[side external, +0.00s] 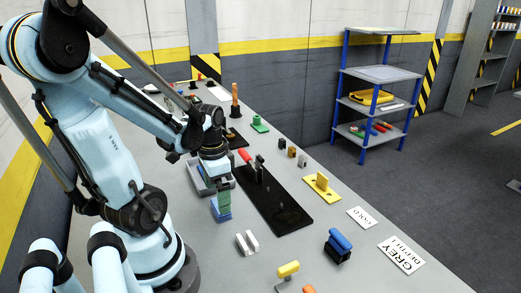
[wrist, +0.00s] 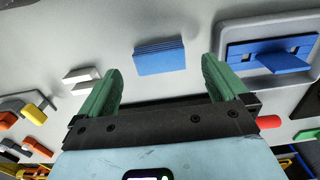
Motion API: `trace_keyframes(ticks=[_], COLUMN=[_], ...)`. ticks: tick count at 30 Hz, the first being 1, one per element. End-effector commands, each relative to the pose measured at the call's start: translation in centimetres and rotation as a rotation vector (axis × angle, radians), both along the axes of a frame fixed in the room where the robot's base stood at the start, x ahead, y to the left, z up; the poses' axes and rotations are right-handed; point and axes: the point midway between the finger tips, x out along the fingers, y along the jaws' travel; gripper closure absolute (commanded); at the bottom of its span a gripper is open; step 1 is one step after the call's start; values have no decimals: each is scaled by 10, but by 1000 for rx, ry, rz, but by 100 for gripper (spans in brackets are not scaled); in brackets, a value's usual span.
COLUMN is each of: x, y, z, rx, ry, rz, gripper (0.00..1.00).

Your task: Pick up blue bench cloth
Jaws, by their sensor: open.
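The blue bench cloth (wrist: 160,57) appears as a folded, layered blue block on the grey bench in the wrist view, between my two green fingertips in the picture. My gripper (wrist: 162,70) is open, with one finger to each side of it and nothing visibly held. In the side external view my gripper (side external: 221,198) points down low over the bench, beside the grey tray. There the fingers overlap the blue block, and I cannot tell the exact gap between them.
A grey tray (wrist: 222,40) with blue pieces in it stands close to the right finger. White blocks (side external: 247,243) lie near the left finger. A long black mat (side external: 275,205), a blue clamp-like item (side external: 338,245) and a yellow piece (side external: 321,187) are farther right.

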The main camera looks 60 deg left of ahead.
Motion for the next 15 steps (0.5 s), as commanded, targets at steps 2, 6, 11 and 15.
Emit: trace_keyframes(ticks=[2, 6, 11, 15], x=[0, 1, 1, 1], y=[0, -1, -1, -1], z=[-7, -19, -31, -39], rx=[0, 0, 0, 1], ry=[0, 0, 0, 0], rz=[0, -1, 0, 0], gripper=[0, 0, 0, 0])
